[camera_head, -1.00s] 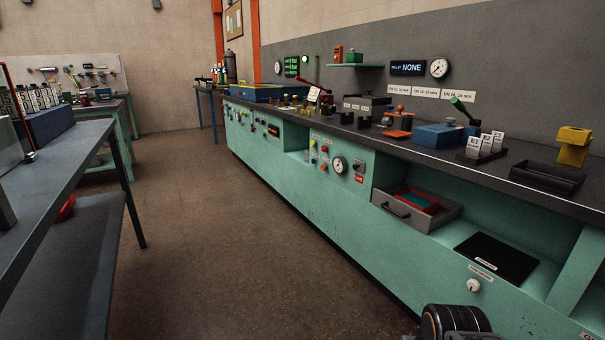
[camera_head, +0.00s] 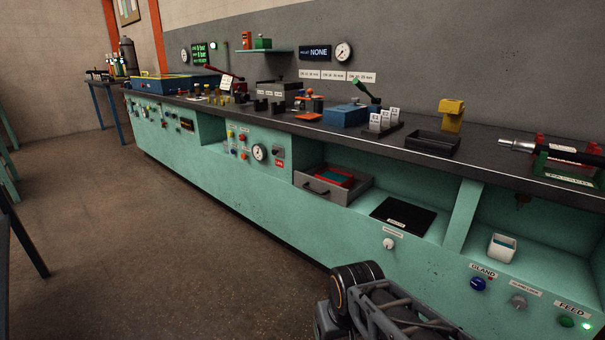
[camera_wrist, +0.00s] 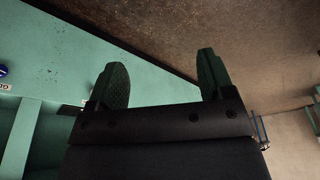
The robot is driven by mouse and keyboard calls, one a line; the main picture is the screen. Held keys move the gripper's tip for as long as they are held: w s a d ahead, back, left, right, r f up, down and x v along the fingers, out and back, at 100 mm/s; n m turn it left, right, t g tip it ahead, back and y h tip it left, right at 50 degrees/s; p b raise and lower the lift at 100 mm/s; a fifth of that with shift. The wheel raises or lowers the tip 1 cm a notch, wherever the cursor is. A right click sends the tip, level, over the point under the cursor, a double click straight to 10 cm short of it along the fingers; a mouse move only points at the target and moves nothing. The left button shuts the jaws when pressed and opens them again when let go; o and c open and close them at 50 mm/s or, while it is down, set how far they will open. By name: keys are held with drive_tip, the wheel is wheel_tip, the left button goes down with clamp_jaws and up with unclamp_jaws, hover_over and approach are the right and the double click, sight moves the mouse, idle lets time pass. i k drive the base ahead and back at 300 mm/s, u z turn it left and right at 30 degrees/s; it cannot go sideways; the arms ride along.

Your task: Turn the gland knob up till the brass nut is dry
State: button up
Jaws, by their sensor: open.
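The gland knob (camera_head: 478,284) is a round blue knob on the green bench front at the lower right of the head view, beside a label reading GLAND. A blue knob (camera_wrist: 3,71) is cut by the left edge of the wrist view; I cannot tell if it is the same one. I cannot make out the brass nut; a small dark brownish fitting (camera_head: 522,199) hangs under the bench top above the right recess. My gripper (camera_wrist: 162,76) is open and empty, its two dark fingers wide apart, away from the knobs.
Right of the gland knob are a grey knob (camera_head: 518,302) and a green FEED knob (camera_head: 566,321). A white open container (camera_head: 502,248) stands in the recess above. A drawer (camera_head: 330,189) juts out further left. The floor (camera_head: 150,250) left of the bench is clear.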

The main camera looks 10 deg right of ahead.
sight(478, 284)
drive_tip(key=z, duration=1.3)
drive_tip(key=k, duration=0.55)
drive_tip(key=u, duration=0.95)
drive_tip(key=i, duration=0.85)
drive_tip(key=z, duration=0.75)
drive_tip(key=i, duration=0.55)
drive_tip(key=z, duration=0.5)
